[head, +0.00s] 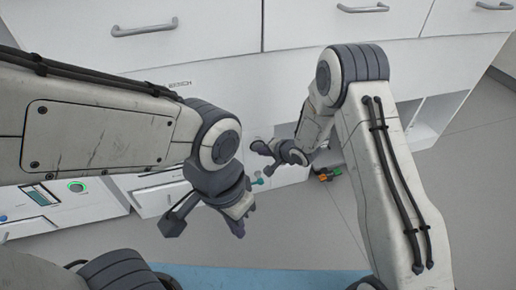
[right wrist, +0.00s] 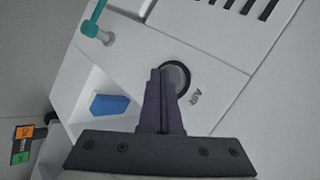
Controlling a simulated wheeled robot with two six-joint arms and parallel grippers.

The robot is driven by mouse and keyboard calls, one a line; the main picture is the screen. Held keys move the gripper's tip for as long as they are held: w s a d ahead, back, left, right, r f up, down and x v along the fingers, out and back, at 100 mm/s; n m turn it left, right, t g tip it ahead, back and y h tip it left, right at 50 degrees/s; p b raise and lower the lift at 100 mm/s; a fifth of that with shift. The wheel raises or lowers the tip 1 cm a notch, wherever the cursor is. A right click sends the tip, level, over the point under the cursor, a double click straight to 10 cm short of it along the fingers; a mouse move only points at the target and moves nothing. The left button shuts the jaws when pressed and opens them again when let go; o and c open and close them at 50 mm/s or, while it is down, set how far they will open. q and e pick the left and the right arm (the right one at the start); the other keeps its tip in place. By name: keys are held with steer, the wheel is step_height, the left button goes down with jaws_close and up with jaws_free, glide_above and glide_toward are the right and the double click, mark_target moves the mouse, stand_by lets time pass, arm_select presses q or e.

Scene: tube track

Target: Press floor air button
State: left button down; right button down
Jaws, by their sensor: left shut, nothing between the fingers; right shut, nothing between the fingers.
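A round grey button (right wrist: 181,76) with a dark ring sits on a white panel in the right wrist view. Small lettering that looks like "AIR" is beside it, and no lit ring shows. My right gripper (right wrist: 162,72) is shut and empty, its fingertips overlapping the button's left part in this view. Whether they touch it I cannot tell. In the head view my right gripper (head: 262,148) is in front of the white cabinet, and the button cannot be made out there. My left gripper (head: 237,222) is shut and empty, lower in the head view.
A teal-handled valve (right wrist: 92,28) is on the panel, with a blue block (right wrist: 110,104) in a recess. Orange and green parts (head: 326,174) lie by the cabinet's base. A panel with a green-lit button (head: 77,187) is at left.

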stand_by(0.3)
steer(key=shift+s+d+p, duration=0.3)
steer(key=shift+s+p, duration=0.05)
steer(key=shift+s, duration=0.5)
steer(key=shift+s, duration=0.1)
steer(key=shift+s+d+p, duration=0.15)
steer(key=shift+s+d, duration=0.15)
steer(key=shift+s, duration=0.6)
steer(key=shift+s+d+p, duration=0.15)
steer(key=shift+s+d, duration=0.2)
steer(key=shift+s, duration=0.6)
steer(key=shift+s+d+p, duration=0.15)
steer(key=shift+s+d, duration=0.15)
steer(key=shift+s, duration=0.6)
